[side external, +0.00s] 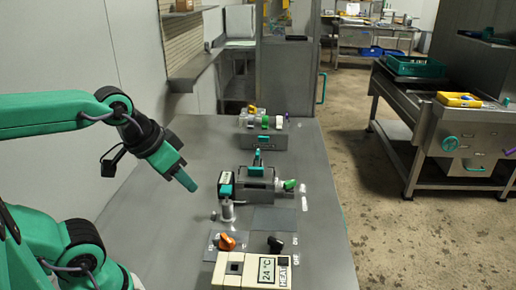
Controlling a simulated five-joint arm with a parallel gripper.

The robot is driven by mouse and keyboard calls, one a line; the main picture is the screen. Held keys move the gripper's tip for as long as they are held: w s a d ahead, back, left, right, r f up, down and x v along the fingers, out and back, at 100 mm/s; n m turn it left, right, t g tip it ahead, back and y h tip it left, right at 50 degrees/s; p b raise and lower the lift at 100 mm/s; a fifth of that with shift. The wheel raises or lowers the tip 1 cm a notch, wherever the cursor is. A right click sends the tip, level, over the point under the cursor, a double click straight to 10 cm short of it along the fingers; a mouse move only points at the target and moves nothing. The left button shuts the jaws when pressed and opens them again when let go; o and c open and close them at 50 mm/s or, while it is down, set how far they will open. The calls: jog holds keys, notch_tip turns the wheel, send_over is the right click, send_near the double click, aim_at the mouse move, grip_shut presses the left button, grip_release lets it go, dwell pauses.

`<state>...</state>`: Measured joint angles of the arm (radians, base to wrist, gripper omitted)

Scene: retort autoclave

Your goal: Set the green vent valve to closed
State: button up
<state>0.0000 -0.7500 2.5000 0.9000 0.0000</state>
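A small green knob (289,185), which looks like the green vent valve, sticks out to the right of a grey block (258,185) on the bench. Pale marks (304,197) lie on the bench to its right, too small to read. Its exact setting cannot be told. My gripper (190,184) has teal fingers pointing down and right. It hangs above the bench, left of the block and apart from the knob. The fingers overlap from this side, so any gap is hidden. Nothing shows in them.
A dark-and-teal-topped post (226,198) stands between my gripper and the block. A teal lever (258,158) rises from the block. Nearer are orange (227,241) and black (275,243) knobs and a 24 °C panel (252,270). A box with several coloured pieces (264,141) stands behind.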

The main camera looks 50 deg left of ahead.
dwell(0.4)
jog(key=o, duration=0.5)
jog(key=shift+o, duration=0.7)
jog(key=shift+w+r, duration=0.1)
jog(key=shift+w, duration=0.05)
jog(key=w+a+r+n+g, duration=0.1)
jog(key=w+n, duration=0.3)
jog(key=w, duration=0.6)
jog(key=w+a+r+n+g, duration=0.15)
jog(key=w+n, duration=0.25)
jog(key=w, duration=0.7)
jog(key=w+f+n+g, duration=0.1)
jog(key=w+f+n, duration=0.1)
jog(key=w+f, duration=0.3)
jog(key=w+a+f+n+g, duration=0.1)
jog(key=w+f+n, duration=0.2)
jog(key=w+f, duration=0.2)
jog(key=w+f+n+g, duration=0.1)
jog(key=w+f+n, duration=0.1)
jog(key=w+f, duration=0.3)
jog(key=shift+w+a+f+n, duration=0.1)
jog(key=shift+w+a+n, duration=0.15)
jog(key=shift+w+n, duration=0.25)
jog(key=shift+w+f, duration=0.2)
jog(key=shift+f, duration=0.15)
